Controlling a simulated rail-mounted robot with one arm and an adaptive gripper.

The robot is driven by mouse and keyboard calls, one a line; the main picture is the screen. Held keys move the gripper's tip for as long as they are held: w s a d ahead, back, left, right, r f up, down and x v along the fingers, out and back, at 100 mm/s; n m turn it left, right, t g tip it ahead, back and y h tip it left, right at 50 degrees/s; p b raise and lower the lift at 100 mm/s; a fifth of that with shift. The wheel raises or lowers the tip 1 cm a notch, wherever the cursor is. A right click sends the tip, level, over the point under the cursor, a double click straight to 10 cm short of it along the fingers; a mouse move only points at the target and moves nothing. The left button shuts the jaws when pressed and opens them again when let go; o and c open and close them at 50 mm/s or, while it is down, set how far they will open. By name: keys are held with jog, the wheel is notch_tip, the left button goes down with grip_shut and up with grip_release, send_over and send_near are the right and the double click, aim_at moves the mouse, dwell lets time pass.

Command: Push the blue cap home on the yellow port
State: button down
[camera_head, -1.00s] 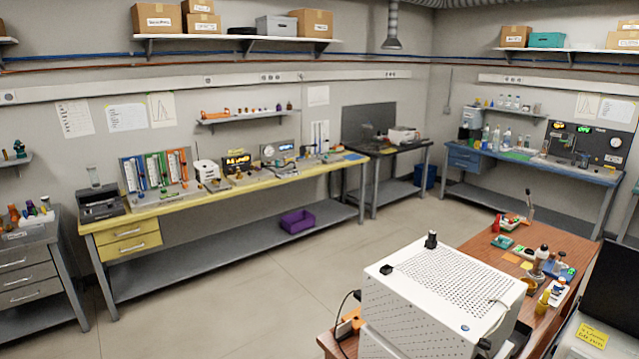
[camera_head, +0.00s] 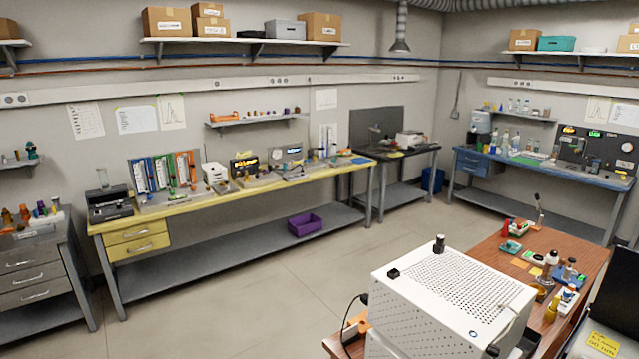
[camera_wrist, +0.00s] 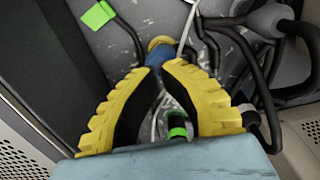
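In the wrist view, the two yellow-and-black fingers of my gripper (camera_wrist: 161,68) close in towards each other at their tips. A small blue cap (camera_wrist: 157,55) sits between and just beyond the fingertips, and both tips appear to press on it. A round yellow-tan end (camera_wrist: 160,42), seemingly the yellow port, shows directly beyond the cap. The cap and this end look in line and very close. I cannot tell whether the cap is fully seated. My gripper, the cap and the port cannot be made out in the head view.
Dark hoses and a grey fitting (camera_wrist: 268,20) crowd the right of the wrist view. A green tag (camera_wrist: 98,14) lies at upper left. A black cylinder with a green band (camera_wrist: 177,131) shows between the fingers. In the head view, a white perforated box (camera_head: 455,290) stands on the brown table.

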jog(key=shift+f+b, duration=0.45)
jog(key=shift+f, duration=0.6)
jog(key=shift+a+r+p, duration=0.15)
jog(key=shift+r+p, duration=0.75)
jog(key=shift+p, duration=0.1)
notch_tip(320, 180, up, 5)
jog(key=p, duration=0.4)
jog(key=shift+r, duration=0.2)
jog(key=shift+w+f, duration=0.1)
